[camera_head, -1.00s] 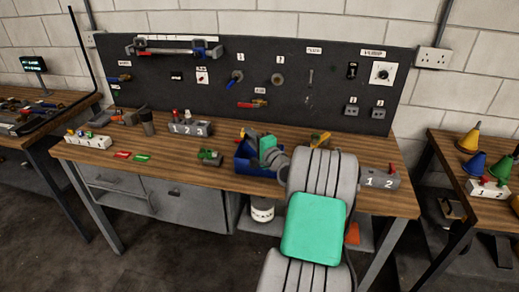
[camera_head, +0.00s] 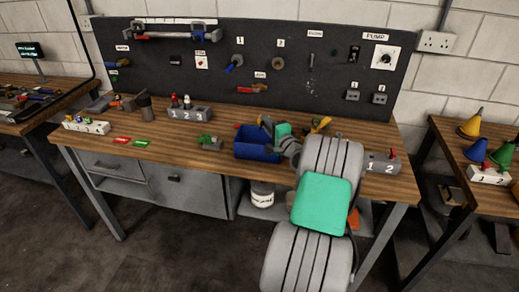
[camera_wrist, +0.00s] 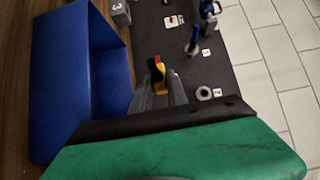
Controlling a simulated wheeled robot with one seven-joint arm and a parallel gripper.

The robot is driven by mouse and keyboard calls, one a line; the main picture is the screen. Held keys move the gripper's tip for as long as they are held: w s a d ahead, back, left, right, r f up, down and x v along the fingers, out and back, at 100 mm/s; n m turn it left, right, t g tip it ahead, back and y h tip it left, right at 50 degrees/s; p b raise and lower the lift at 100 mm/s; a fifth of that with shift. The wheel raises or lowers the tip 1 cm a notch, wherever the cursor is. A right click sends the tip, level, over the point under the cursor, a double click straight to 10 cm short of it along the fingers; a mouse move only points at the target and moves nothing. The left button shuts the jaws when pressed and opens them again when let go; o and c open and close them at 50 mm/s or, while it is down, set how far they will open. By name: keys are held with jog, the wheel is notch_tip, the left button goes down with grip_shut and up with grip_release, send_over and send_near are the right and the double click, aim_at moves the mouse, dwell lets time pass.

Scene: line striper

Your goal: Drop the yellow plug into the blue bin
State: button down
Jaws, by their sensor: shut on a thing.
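The blue bin (camera_head: 257,151) stands open on the wooden workbench, just left of my arm in the head view. In the wrist view the bin (camera_wrist: 72,82) fills the left side, and the part of its inside that shows looks empty. My gripper (camera_wrist: 160,80) is shut on the yellow plug (camera_wrist: 161,86), which shows between the two grey fingers with a dark and red bit at its far end. The plug is to the right of the bin in the wrist view. In the head view my gripper (camera_head: 267,124) is by the bin's back right; the plug cannot be made out there.
A grey block marked 1 2 3 (camera_head: 190,114) and a small green part (camera_head: 209,142) lie left of the bin. A yellow tool (camera_head: 320,124) lies behind my arm. A grey block marked 1 2 (camera_head: 382,164) is to the right. The dark pegboard (camera_head: 270,60) rises behind.

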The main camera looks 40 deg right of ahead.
jog(key=c, duration=1.2)
grip_release()
jog(key=b+v, duration=0.2)
jog(key=v, duration=0.6)
